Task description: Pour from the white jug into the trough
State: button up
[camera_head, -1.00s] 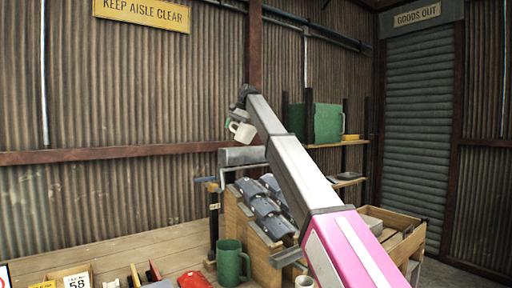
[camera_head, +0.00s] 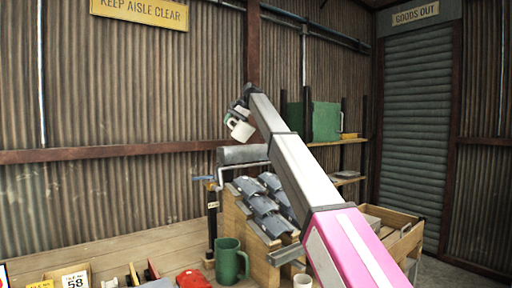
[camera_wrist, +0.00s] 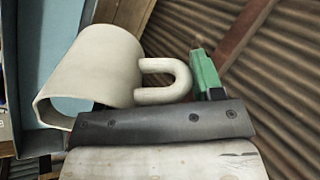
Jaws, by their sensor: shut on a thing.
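The white jug (camera_head: 242,130) is held up by my gripper (camera_head: 238,112), tilted, above the grey trough (camera_head: 243,154). There is a gap between jug and trough in the head view. In the wrist view the jug (camera_wrist: 100,68) has its open rim toward the lower left and its handle (camera_wrist: 168,72) to the right. A green finger part (camera_wrist: 206,74) of my gripper shows beside the handle; the grip itself is partly hidden. A blue-grey surface lies behind the jug there, perhaps the trough. No liquid stream is visible.
Grey tiles (camera_head: 263,205) slope on a wooden stand below the trough. A green jug (camera_head: 230,261) stands on the bench (camera_head: 120,254) with a red item (camera_head: 193,279) beside it. A white cup (camera_head: 303,281) is under the lower gutter. A shelf with a green box (camera_head: 325,121) stands behind my arm.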

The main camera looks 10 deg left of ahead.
jog(key=shift+d, duration=0.1)
jog(key=shift+d+r+y, duration=0.1)
jog(key=shift+r+y, duration=0.15)
jog(key=shift+y, duration=0.35)
jog(key=shift+d, duration=0.1)
jog(key=shift+r+y, duration=0.25)
jog(key=shift+y, duration=0.35)
jog(key=shift+d, duration=0.15)
jog(key=shift+d+r+y, duration=0.15)
jog(key=shift+d+y, duration=0.05)
jog(key=shift+y, duration=0.4)
jog(key=shift+d, duration=0.15)
dwell(0.4)
jog(key=shift+d+r+y, duration=0.1)
jog(key=shift+y, duration=0.5)
